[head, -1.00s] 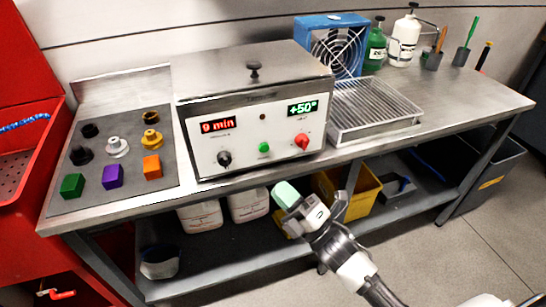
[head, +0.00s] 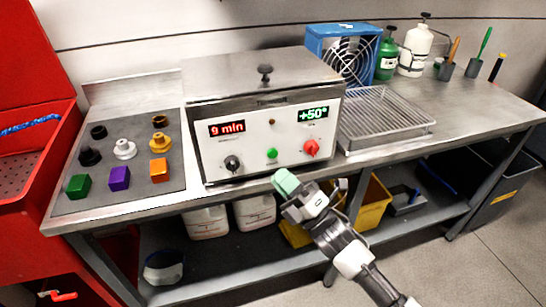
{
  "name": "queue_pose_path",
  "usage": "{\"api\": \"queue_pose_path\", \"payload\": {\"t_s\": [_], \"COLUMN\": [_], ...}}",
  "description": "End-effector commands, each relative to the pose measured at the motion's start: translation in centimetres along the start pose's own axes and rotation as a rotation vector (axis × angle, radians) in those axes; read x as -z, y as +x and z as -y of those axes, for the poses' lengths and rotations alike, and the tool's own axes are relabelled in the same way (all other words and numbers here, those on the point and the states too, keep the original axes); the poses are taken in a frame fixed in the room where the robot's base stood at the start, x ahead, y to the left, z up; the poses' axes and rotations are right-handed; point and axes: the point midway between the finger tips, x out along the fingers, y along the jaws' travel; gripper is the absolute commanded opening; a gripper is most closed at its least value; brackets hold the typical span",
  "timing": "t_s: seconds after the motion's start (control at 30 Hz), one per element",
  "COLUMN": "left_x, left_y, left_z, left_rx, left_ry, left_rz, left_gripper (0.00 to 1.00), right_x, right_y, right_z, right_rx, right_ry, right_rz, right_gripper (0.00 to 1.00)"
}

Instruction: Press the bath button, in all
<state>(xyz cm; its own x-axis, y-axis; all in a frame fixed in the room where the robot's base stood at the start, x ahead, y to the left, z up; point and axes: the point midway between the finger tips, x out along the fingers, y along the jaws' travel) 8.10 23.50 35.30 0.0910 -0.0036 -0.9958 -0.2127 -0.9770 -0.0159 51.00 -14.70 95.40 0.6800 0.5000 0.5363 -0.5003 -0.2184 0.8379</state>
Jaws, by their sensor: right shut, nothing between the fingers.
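The bath (head: 258,104) is a steel box with a lid and a white front panel, standing on the steel bench. The panel carries a small green button (head: 271,154) in its lower middle, a black knob (head: 232,163) to its left and a red knob (head: 311,148) to its right. The displays read "9 min" in red and "+50°" in green. My right gripper (head: 286,182) has pale green fingertips. It is shut and empty, below the green button in the picture and apart from it. My left gripper is not in view.
A grey mat (head: 136,194) with coloured blocks and fittings lies at the left. A wire rack (head: 385,117), a blue fan (head: 343,52) and bottles stand at the right. A yellow bin (head: 374,203) and white jugs sit on the lower shelf. A red cabinet (head: 40,150) stands far left.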

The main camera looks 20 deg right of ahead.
Motion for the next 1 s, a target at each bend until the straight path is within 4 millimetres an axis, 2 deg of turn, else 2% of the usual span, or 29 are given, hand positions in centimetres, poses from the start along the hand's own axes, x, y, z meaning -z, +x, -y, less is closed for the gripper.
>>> {"api": "queue_pose_path", "payload": {"t_s": [0.2,0.4,1.0], "left_x": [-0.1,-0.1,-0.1], "left_y": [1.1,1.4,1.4], "left_z": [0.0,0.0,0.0], "left_rx": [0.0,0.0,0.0], "left_ry": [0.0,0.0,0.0], "left_rz": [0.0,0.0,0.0], "left_gripper": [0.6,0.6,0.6], "right_x": [-1.3,-1.9,-1.9], "right_y": [1.7,2.5,2.6], "right_z": [1.5,1.9,1.9], "right_rx": [-0.001,0.0,0.0], "right_ry": [-0.001,0.001,0.001], "right_rz": [0.0,0.0,0.001], "right_gripper": [0.0,0.0,0.0]}}
